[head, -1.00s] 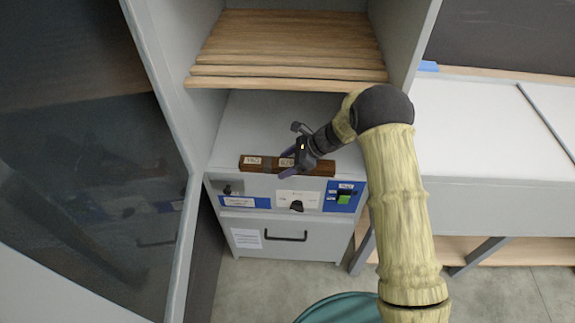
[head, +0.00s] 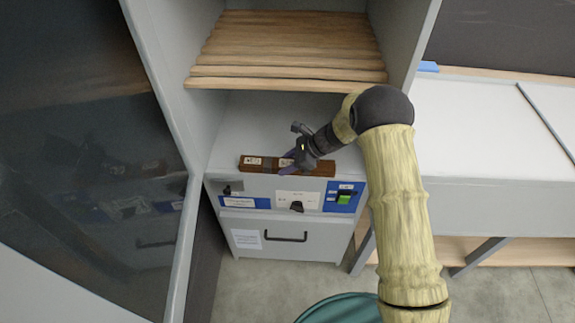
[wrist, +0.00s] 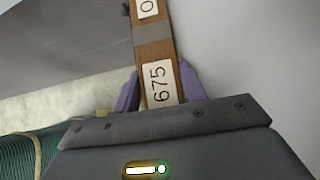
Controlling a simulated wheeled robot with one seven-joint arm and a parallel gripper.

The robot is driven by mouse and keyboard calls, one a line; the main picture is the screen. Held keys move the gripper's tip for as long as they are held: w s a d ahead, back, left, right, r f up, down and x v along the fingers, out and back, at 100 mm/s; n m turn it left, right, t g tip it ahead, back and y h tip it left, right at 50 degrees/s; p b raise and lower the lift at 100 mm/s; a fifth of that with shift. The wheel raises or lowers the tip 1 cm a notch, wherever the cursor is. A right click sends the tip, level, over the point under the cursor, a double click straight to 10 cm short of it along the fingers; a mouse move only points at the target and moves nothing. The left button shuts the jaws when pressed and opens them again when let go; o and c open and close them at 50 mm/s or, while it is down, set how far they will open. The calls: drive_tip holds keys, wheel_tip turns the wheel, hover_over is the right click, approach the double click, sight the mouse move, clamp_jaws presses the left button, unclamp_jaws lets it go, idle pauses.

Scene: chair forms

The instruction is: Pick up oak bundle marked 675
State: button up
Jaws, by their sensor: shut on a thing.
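The oak bundle marked 675 (wrist: 154,58) is a brown wooden bar with a grey band and white labels. In the wrist view the label reading 675 lies close to my gripper (wrist: 158,95), between its two purple fingers. In the head view the bundle (head: 258,162) lies along the front edge of the cabinet's top surface, below the slatted shelf. My gripper (head: 290,160) is shut on the bundle near its middle. Part of the bundle is hidden behind the gripper in the head view.
A slatted wooden shelf (head: 290,50) sits above the bundle between grey side walls. Below are a control panel with a green switch (head: 344,199) and a drawer handle (head: 286,239). A dark glass door (head: 80,150) stands at left. A white worktop (head: 470,130) is at right.

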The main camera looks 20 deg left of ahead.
sight(276, 164)
drive_tip(key=shift+r, duration=0.15)
drive_tip(key=shift+r, duration=0.25)
drive_tip(key=r, duration=0.2)
drive_tip(key=shift+s+r+b, duration=0.3)
drive_tip(key=shift+r, duration=0.05)
drive_tip(key=s+d+b, duration=0.3)
drive_tip(key=s+d, duration=0.1)
drive_tip(key=s, duration=1.3)
drive_tip(key=shift+b, duration=0.35)
drive_tip(key=shift+d, duration=0.1)
